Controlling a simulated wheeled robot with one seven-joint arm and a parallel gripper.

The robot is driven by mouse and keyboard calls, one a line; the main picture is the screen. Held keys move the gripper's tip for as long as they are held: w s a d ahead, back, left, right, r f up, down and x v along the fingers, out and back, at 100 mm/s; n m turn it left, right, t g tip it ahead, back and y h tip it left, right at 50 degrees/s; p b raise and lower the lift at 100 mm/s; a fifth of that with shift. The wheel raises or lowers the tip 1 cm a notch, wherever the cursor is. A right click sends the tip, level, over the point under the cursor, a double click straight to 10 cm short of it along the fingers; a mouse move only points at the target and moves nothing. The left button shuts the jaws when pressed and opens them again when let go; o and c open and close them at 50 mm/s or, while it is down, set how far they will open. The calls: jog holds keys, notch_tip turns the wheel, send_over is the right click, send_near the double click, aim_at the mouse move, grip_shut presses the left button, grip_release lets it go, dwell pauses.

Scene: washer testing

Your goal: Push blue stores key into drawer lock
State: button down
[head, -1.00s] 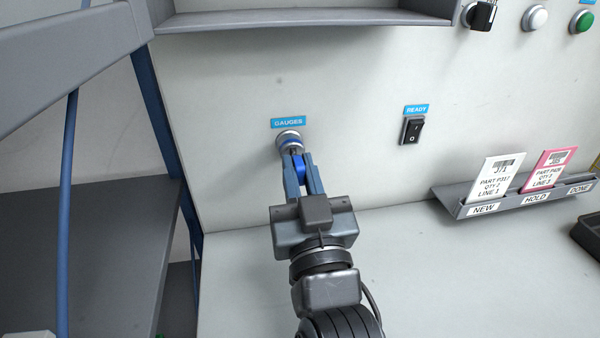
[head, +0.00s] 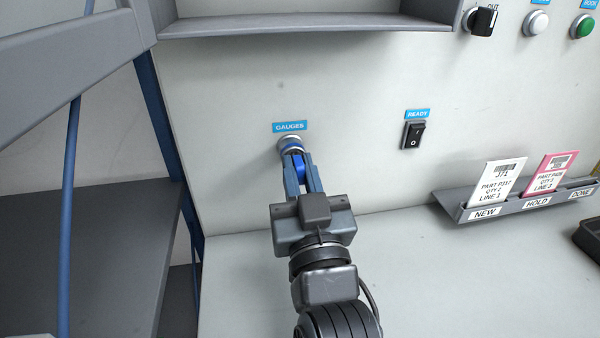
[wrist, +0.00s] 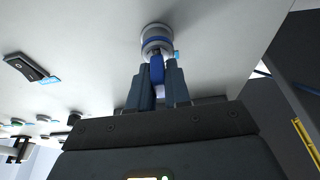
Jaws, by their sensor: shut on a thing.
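The blue key (head: 298,167) is between the fingers of my gripper (head: 302,175), which is shut on it. The key points at a round metal lock (head: 290,144) on the pale upright panel, under a blue label reading GAUGES (head: 290,127). In the wrist view the blue key (wrist: 157,70) meets the front of the lock (wrist: 156,33), which has a blue ring. How deep the key sits in the lock is hidden by the fingers and the key's head. No label reading stores shows.
A black READY rocker switch (head: 412,134) is on the panel to the right. A grey card rack (head: 520,205) holds two cards on the right of the bench. A grey shelf (head: 305,25) juts out above. A blue post and dark shelf (head: 90,250) stand left.

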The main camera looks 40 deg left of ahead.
aim_at(301, 182)
jog(key=shift+a, duration=0.15)
jog(key=c, duration=1)
grip_release()
jog(key=b+v, duration=0.2)
jog(key=v, duration=0.4)
jog(key=shift+s+d+f, duration=0.15)
jog(key=shift+d+f, duration=0.1)
jog(key=shift+s+d+b, duration=0.35)
jog(key=shift+d, duration=0.05)
